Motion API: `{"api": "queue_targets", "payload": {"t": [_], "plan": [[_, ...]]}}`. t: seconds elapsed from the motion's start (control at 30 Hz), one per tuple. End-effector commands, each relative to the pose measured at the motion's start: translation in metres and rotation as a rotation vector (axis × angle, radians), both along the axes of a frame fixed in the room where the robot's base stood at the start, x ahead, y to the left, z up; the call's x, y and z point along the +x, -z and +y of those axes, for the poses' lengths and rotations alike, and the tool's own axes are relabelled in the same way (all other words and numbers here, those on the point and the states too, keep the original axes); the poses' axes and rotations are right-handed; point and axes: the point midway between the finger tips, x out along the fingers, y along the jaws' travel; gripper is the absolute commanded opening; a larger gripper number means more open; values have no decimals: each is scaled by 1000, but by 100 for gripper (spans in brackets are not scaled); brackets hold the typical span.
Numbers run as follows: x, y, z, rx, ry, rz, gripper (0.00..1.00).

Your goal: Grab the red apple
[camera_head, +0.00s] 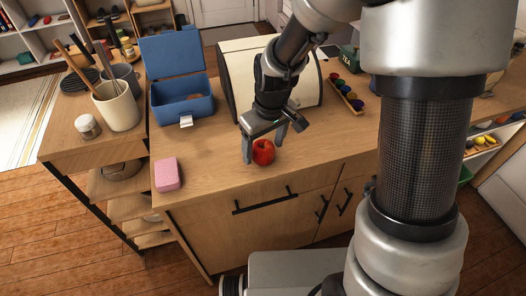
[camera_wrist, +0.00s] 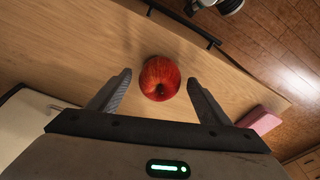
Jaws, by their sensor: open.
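The red apple (camera_head: 263,152) sits on the wooden counter near its front edge. My gripper (camera_head: 264,150) is open above the counter, pointing down, with its fingers close to the apple. In the wrist view the apple (camera_wrist: 160,78) lies ahead of and between the two open fingers of my gripper (camera_wrist: 160,88), with a gap on each side. The fingers do not appear to touch it. One finger stands left of the apple in the head view; the other is behind it and partly hidden.
A pink block (camera_head: 167,174) lies at the counter's front left corner. An open blue box (camera_head: 183,108) stands at the back left. A cream bread bin (camera_head: 236,75) is behind my gripper. A wooden rack of coloured items (camera_head: 346,92) lies to the right. The counter around the apple is clear.

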Motion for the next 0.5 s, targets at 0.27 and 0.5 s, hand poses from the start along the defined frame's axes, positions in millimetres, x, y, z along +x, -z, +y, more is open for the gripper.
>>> {"api": "queue_targets", "payload": {"t": [0.27, 0.5], "plan": [[0, 0, 0, 0, 0, 0, 33], [0, -1, 0, 1, 0, -1, 25]]}}
